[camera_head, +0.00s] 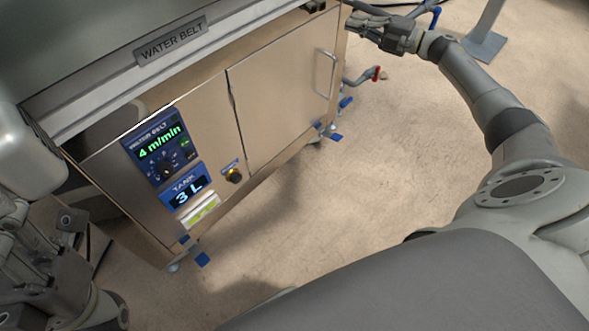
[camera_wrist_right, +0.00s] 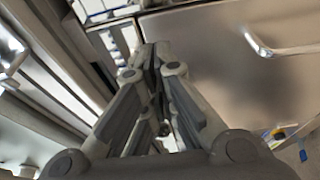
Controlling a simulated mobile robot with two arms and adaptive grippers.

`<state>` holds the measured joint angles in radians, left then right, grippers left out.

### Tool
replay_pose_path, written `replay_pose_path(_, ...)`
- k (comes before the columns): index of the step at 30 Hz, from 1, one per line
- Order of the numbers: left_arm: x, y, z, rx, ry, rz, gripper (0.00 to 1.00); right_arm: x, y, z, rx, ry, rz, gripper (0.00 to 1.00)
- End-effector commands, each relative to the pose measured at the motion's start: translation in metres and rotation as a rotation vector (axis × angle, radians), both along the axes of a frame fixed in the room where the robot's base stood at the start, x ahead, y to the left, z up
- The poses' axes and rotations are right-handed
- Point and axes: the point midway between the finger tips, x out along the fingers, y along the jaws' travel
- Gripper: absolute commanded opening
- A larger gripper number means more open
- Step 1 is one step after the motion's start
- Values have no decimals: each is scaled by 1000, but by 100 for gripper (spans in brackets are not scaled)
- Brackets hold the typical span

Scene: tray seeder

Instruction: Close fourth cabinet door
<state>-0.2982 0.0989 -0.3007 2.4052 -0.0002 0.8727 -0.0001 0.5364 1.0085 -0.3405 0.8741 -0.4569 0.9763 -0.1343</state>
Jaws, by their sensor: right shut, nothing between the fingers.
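In the head view a brushed-metal cabinet door (camera_head: 282,88) sits in the front of the water belt unit, with a bar handle (camera_head: 325,73) near its right edge. It looks flush or nearly so; a thin dark gap runs along its left edge. I cannot tell which door is the fourth. My right gripper (camera_head: 352,14) is beyond the cabinet's right end, shut and empty. In the right wrist view its fingers (camera_wrist_right: 155,60) are together, beside a metal panel (camera_wrist_right: 205,70) with a bar handle (camera_wrist_right: 285,46). My left gripper (camera_head: 40,270) is at the lower left, its fingertips unclear.
A pipe with a red valve (camera_head: 376,74) sticks out at the right end. The floor (camera_head: 330,200) in front is clear.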

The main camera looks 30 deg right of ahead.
Motion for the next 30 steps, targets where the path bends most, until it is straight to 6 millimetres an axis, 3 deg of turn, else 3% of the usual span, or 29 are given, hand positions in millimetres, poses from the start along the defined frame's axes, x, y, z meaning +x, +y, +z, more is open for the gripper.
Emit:
replay_pose_path(17, 0, 1, -1, -5, 6, 2, 40, -4, -3, -1, 0, 2, 0, 0)
replay_pose_path(30, 0, 0, -1, -3, 6, 2, 40, -64, -39, -2, -2, 5, -1, 0)
